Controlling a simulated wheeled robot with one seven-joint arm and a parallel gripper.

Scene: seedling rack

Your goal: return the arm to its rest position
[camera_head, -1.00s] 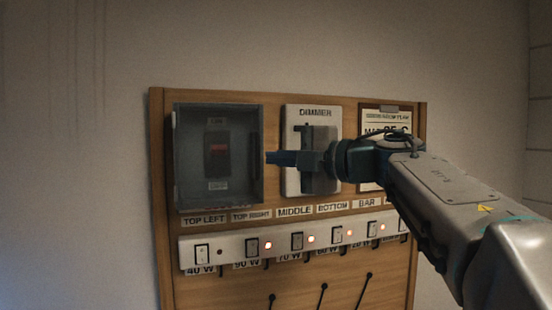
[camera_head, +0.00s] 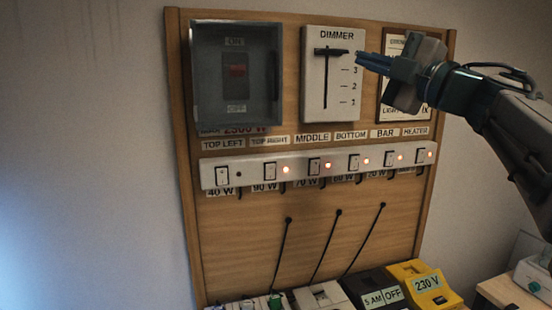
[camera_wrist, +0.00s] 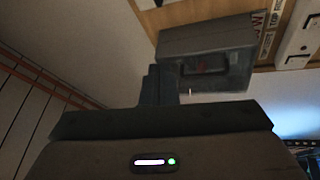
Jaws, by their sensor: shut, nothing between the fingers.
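My gripper (camera_head: 372,64) is shut and empty in the head view, its blue fingertips pointing left, in front of the board between the dimmer and the notice. The tips look close to the dimmer's slider knob (camera_head: 331,52); I cannot tell whether they touch it. The dimmer plate (camera_head: 316,95) shows its knob near the top of the slot. My arm reaches in from the right edge and partly covers the notice (camera_head: 392,46). In the wrist view, my gripper (camera_wrist: 152,78) shows dark in front of the grey switch box (camera_wrist: 205,42).
The wooden board (camera_head: 240,230) carries the grey box with a clear cover (camera_head: 202,75) and a white switch strip (camera_head: 336,165) with several red lights lit; the leftmost is dark. Below stand a black box (camera_head: 378,286) and a yellow box (camera_head: 428,283). Free room lies left of the board.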

